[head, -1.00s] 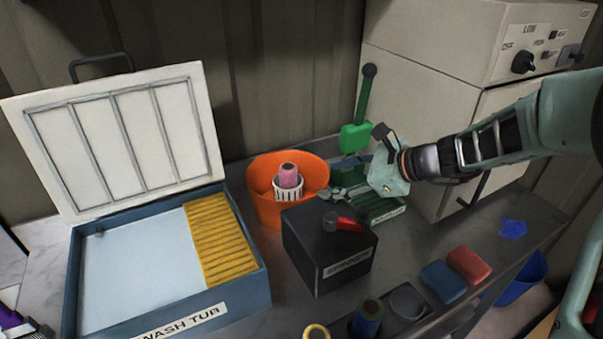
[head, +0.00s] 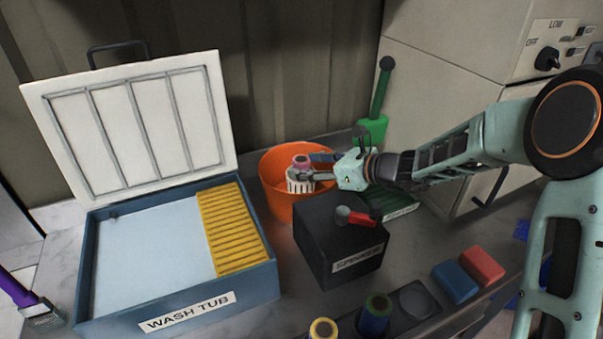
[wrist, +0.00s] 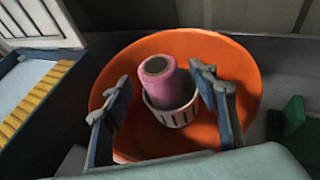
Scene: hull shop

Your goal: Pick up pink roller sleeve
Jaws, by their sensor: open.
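The pink roller sleeve (wrist: 159,83) stands upright in a white slotted cup (wrist: 172,117) inside the orange bucket (wrist: 243,82). In the head view the sleeve's pink top (head: 302,161) shows above the white cup (head: 299,184), partly behind my gripper's finger. My gripper (head: 318,168) reaches in from the right over the orange bucket (head: 279,206). In the wrist view my gripper (wrist: 164,98) is open, with one finger on each side of the sleeve. A gap shows on both sides, so the fingers do not appear to touch it.
A black box labelled spinner (head: 320,240) with a red-handled crank stands in front of the bucket. The open wash tub (head: 180,308) with a yellow ribbed board (head: 232,228) is at left. Blue (head: 455,281) and red (head: 482,265) blocks lie at right. A green-handled tool (head: 372,130) stands behind.

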